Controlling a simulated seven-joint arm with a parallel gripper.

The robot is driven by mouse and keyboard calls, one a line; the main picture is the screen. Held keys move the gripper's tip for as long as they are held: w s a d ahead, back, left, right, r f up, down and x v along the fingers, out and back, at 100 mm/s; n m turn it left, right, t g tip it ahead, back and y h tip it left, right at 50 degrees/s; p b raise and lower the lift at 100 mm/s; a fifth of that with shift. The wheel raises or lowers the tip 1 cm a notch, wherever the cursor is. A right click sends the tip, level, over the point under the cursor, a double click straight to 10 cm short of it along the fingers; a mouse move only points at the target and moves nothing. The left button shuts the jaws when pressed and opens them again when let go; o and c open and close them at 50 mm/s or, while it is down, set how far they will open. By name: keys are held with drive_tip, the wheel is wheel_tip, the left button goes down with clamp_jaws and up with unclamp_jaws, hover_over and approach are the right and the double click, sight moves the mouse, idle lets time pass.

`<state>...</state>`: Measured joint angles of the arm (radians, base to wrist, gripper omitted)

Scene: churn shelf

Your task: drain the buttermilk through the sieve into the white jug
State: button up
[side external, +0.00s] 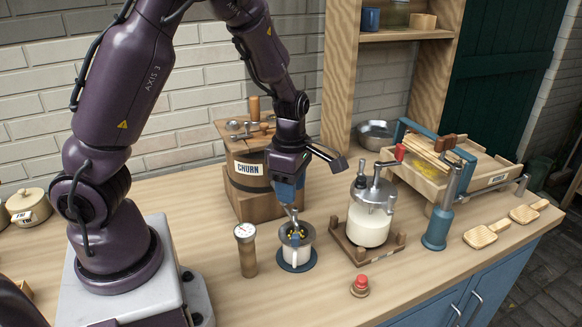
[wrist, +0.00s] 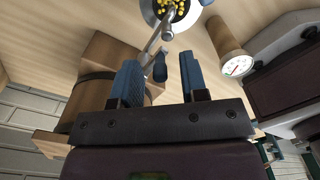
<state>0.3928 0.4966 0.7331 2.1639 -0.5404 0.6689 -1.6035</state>
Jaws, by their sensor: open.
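The white jug (side external: 297,256) stands upright on a round blue mat (side external: 296,266). A metal sieve (side external: 288,238) sits at the jug's mouth with yellow grains (side external: 297,234) in it; the wrist view shows the grains (wrist: 172,12) at the top edge. The sieve's metal handle with a dark blue grip (wrist: 160,69) points up toward my gripper (side external: 289,198). My gripper is open above the jug, and in the wrist view its blue fingers (wrist: 159,62) stand on either side of the grip, with gaps showing. Liquid inside the jug is hidden.
A glass jar of white liquid (side external: 368,225) stands on a wooden base to the right. A dial gauge on a wooden post (side external: 247,248) is close left of the jug. The wooden churn box (side external: 246,205) is behind. A red button (side external: 360,282) is in front right.

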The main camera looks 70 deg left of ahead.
wheel_tip(320, 180, up, 12)
drive_tip(key=shift+r, duration=0.25)
idle(0.3)
drive_tip(key=s+d+r+m+t, duration=0.2)
drive_tip(key=s+m, duration=0.4)
drive_tip(key=m, duration=0.7)
drive_tip(key=s+d+r+m+t, duration=0.3)
drive_tip(key=s+d+r+m, duration=0.2)
drive_tip(key=m, duration=0.8)
drive_tip(key=shift+s+d+r+m+t, duration=0.2)
drive_tip(key=shift+s+d+m+t, duration=0.1)
drive_tip(key=shift+s+d, duration=0.25)
